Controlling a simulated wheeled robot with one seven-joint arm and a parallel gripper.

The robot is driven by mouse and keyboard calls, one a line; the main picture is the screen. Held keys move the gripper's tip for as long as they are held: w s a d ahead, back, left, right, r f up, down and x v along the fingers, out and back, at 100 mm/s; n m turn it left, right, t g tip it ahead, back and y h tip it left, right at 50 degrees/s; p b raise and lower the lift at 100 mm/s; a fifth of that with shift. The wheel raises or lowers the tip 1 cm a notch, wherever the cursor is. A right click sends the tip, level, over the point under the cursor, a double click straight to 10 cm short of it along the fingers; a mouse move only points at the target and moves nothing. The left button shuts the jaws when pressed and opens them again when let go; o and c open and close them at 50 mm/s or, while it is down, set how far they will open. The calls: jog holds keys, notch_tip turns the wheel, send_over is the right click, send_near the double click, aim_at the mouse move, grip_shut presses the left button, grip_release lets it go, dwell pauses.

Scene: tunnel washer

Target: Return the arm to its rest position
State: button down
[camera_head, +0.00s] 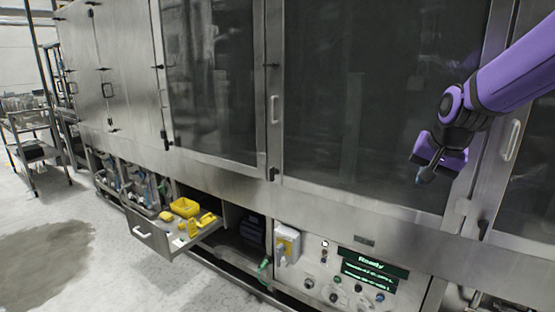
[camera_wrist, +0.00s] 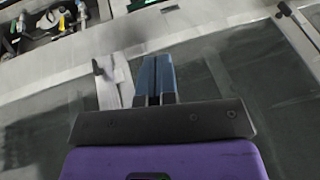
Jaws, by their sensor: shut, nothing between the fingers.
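My purple arm comes in from the right edge in the head view. My gripper (camera_head: 424,177) hangs in front of the large dark window of the washer, at upper right. It holds nothing. In the wrist view the two blue-grey fingers of my gripper (camera_wrist: 155,80) lie together. No object shows between them. The gripper is well above and to the right of the control panel with the green "Ready" display (camera_head: 375,268).
The steel tunnel washer (camera_head: 230,184) fills most of the view, with windowed doors and handles. An open drawer (camera_head: 150,236) juts out at lower left, with yellow items (camera_head: 185,207) on it. A wheeled cart (camera_head: 36,150) stands far left. Floor at left is clear, with a dark patch.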

jog(key=s+a+r+n, duration=0.1)
jog(key=s+r+n, duration=0.1)
jog(key=s, duration=1.1)
jog(key=s+a+r+n, duration=0.1)
jog(key=s+r+n, duration=0.2)
jog(key=s, duration=0.9)
jog(key=shift+s+n, duration=0.35)
jog(key=shift+n, duration=0.25)
